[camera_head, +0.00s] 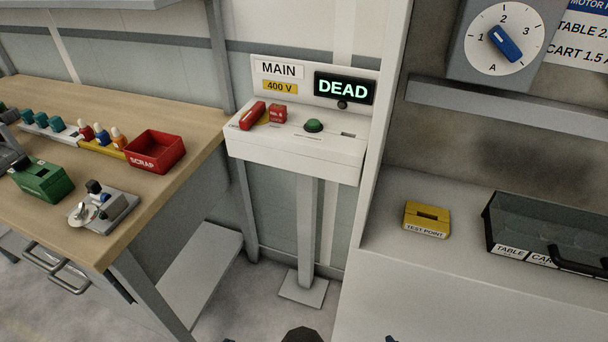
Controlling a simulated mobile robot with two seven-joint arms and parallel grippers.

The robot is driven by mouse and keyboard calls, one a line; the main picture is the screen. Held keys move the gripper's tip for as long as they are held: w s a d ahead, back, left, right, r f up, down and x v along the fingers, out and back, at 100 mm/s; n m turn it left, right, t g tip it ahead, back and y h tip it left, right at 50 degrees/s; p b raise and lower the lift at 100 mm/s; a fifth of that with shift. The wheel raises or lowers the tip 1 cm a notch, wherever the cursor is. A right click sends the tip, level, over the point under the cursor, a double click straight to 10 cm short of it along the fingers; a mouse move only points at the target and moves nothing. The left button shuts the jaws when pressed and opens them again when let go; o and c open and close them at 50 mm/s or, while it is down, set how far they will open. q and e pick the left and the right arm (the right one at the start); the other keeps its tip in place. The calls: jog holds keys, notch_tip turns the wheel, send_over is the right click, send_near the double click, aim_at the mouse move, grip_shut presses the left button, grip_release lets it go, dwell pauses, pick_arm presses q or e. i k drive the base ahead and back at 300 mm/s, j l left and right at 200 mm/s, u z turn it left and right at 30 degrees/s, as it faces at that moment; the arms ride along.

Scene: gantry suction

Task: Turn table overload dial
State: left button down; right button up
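A round white dial (482,47) with a blue knob (505,43) is on a grey panel at the upper right. Its face shows 1, 2, 3 and A. The knob is tilted from upper left to lower right; I cannot tell which end is its pointer. A sign (581,38) beside it reads TABLE 2. and CART 1.5, cut off by the picture edge. A clear-lidded box (510,252) at the right bears TABLE and CART labels and a black handle (578,262). Its contents are unclear. Neither gripper shows.
A white MAIN pedestal (295,150) has a DEAD display (343,88), a red handle (252,116) and a green button (313,126). A yellow TEST POINT block (427,219) sits left of the clear-lidded box. The wooden bench (190,108) holds a red SCRAP bin (155,151).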

aim_at(500, 38)
jog(key=z, duration=1.35)
